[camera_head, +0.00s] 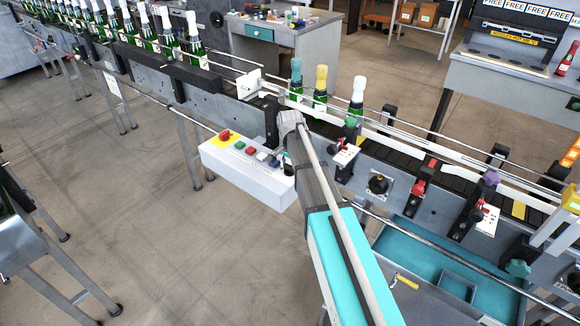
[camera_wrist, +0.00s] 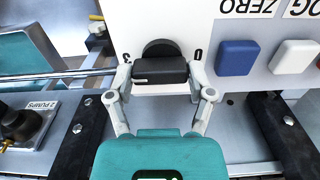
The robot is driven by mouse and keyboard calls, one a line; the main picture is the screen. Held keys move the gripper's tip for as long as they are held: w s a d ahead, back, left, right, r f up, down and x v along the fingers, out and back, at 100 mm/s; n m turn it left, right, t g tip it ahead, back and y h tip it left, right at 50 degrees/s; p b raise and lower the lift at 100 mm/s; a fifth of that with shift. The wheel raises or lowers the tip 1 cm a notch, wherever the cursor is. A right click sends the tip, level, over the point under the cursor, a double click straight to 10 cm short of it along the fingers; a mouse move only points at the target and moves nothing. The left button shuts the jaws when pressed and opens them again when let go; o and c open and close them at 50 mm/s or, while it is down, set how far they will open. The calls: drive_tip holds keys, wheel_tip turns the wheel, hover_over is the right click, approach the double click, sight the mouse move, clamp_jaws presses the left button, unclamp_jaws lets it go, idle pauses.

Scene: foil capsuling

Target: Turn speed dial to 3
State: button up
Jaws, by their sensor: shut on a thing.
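The speed dial (camera_wrist: 159,70) is a black knob with a raised bar on the white control box (camera_wrist: 228,90). In the wrist view the two fingers of my gripper (camera_wrist: 160,76) stand on either side of the bar and are shut on it. Small marks show on the panel beside the dial, but I cannot read its setting. In the head view my gripper is at the right end of the white control box (camera_head: 240,178), and I cannot make out the dial there.
Blue (camera_wrist: 236,57) and white (camera_wrist: 294,56) buttons sit to the right of the dial in the wrist view. A red emergency knob (camera_head: 225,135) is at the box's left end. Green bottles (camera_head: 320,90) stand on the conveyor behind. The floor in front of the box is clear.

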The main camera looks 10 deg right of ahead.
drive_tip(key=shift+s, duration=0.1)
drive_tip(key=o, duration=1.1)
drive_tip(key=shift+n, duration=0.5)
